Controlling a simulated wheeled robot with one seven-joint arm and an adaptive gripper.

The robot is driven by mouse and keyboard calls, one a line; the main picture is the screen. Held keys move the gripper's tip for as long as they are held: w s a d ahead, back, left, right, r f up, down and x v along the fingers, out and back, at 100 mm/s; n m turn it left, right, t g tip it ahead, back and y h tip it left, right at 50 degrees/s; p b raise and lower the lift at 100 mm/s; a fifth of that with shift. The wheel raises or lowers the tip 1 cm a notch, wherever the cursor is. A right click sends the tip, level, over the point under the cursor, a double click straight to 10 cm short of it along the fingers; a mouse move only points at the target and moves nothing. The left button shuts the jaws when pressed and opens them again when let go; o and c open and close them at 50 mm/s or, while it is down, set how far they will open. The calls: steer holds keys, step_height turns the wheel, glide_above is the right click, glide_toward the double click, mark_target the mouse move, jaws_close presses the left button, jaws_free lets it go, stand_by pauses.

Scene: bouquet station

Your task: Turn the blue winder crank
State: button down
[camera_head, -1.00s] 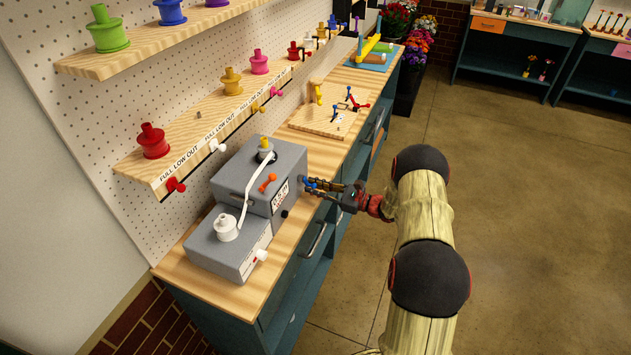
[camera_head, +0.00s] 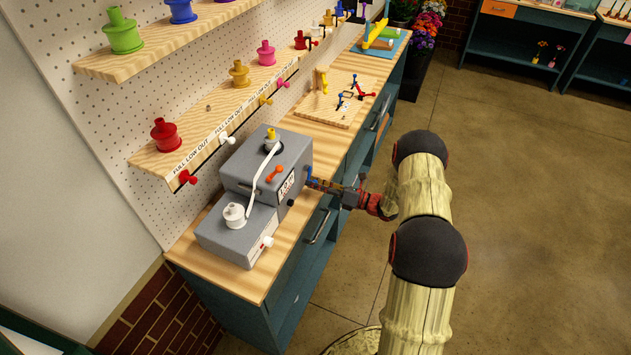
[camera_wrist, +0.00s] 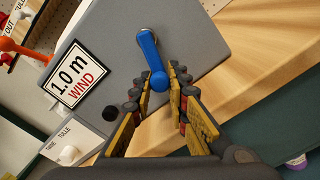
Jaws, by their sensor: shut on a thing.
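The grey winder (camera_head: 265,172) stands on the wooden bench top, with a white ribbon running from its upper spool to a white spool on its lower step. Its blue crank (camera_wrist: 150,57) is on the face beside the "1.0 m WIND" label (camera_wrist: 79,85). In the wrist view the crank's arm slants from a hub at the top down to a round knob. My gripper (camera_wrist: 165,80) is shut on that knob, one finger on each side. In the head view my gripper (camera_head: 312,183) is at the winder's right side, where the crank is mostly hidden.
A shelf (camera_head: 190,155) with coloured spools and small knobs hangs behind. A wooden board (camera_head: 325,108) with small coloured cranks lies farther along the bench. The floor at right is clear.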

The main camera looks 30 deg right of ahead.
steer(key=shift+a+r+m, duration=0.1)
steer(key=shift+r+m, duration=0.05)
steer(key=shift+m, duration=0.25)
steer(key=c, duration=1.7)
jaws_free()
steer(key=shift+s, duration=0.1)
steer(key=v, duration=1.2)
